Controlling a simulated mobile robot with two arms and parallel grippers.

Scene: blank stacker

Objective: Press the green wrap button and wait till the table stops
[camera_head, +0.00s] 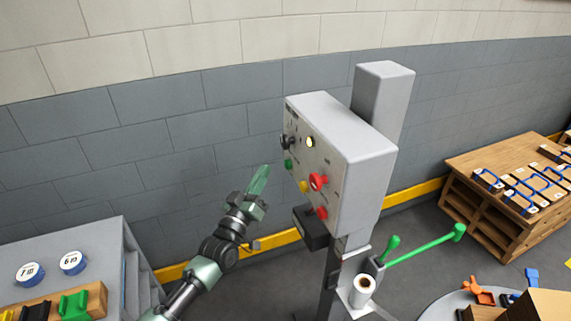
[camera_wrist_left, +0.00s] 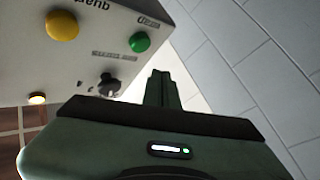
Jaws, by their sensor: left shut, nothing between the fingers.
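The green button (camera_head: 288,164) is on the front of the grey control box (camera_head: 355,135), below the black knob (camera_head: 288,142). It also shows in the left wrist view (camera_wrist_left: 140,42), above and left of my fingertips, with the black knob (camera_wrist_left: 108,85) near it. My left gripper (camera_head: 262,178) is shut and empty. It points toward the box's front, to the left of the green button, with a visible gap in the head view. The wrapping table (camera_head: 440,309) shows partly at the bottom right. My right gripper is not in view.
The box also bears a yellow button (camera_head: 304,186), a red mushroom button (camera_head: 319,181) and a lit lamp (camera_head: 310,141). A film roll (camera_head: 363,287) and green-handled levers (camera_head: 425,245) stand below. A wooden rack (camera_head: 470,205) is at right, a grey cabinet (camera_head: 90,248) at left.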

